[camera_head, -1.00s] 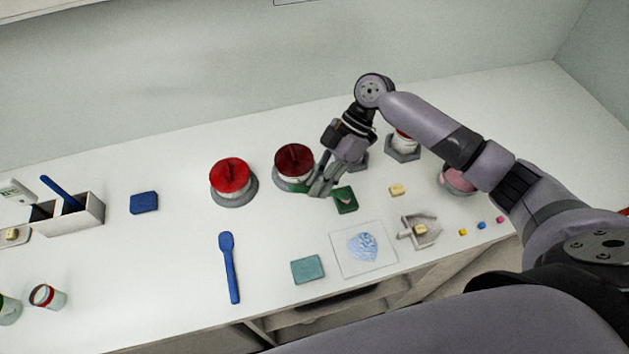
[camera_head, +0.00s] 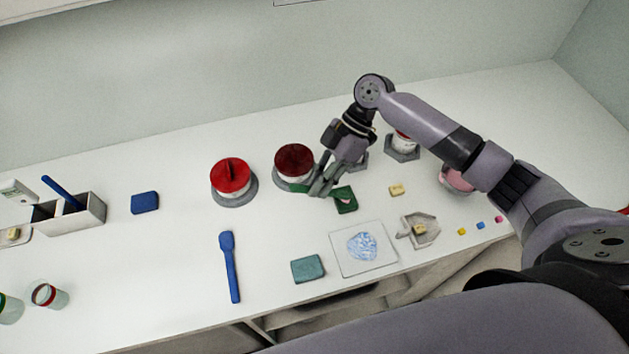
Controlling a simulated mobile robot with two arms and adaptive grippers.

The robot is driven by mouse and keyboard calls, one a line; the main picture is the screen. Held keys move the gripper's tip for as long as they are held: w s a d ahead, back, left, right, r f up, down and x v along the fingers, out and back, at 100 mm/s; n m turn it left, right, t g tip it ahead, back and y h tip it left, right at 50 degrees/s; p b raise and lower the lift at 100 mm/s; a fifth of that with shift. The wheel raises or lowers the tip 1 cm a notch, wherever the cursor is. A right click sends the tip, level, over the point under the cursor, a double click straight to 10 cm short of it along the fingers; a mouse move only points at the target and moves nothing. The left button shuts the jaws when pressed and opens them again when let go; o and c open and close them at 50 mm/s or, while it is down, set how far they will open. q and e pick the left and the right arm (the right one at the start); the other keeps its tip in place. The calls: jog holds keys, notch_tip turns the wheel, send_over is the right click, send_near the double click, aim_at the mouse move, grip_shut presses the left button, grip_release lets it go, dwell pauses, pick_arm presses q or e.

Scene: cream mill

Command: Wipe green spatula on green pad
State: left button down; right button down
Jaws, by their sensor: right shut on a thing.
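My right gripper (camera_head: 319,189) is shut on the green spatula (camera_head: 303,188), low over the table beside the dark red-lidded pot. Only a small part of the spatula shows; the fingers hide much of it. I cannot tell whether the spatula touches the pad. My left gripper is out of view.
The dark red-lidded pot (camera_head: 294,160) stands close behind the gripper, the bright red-lidded pot (camera_head: 229,176) to its left. A blue spatula (camera_head: 230,268), a teal pad (camera_head: 308,268) and a patterned sheet (camera_head: 380,267) lie in front. A yellow block (camera_head: 397,189) lies right.

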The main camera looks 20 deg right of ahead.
dwell(0.3)
jog(key=shift+r+p, duration=2.6)
jog(key=shift+r, duration=0.45)
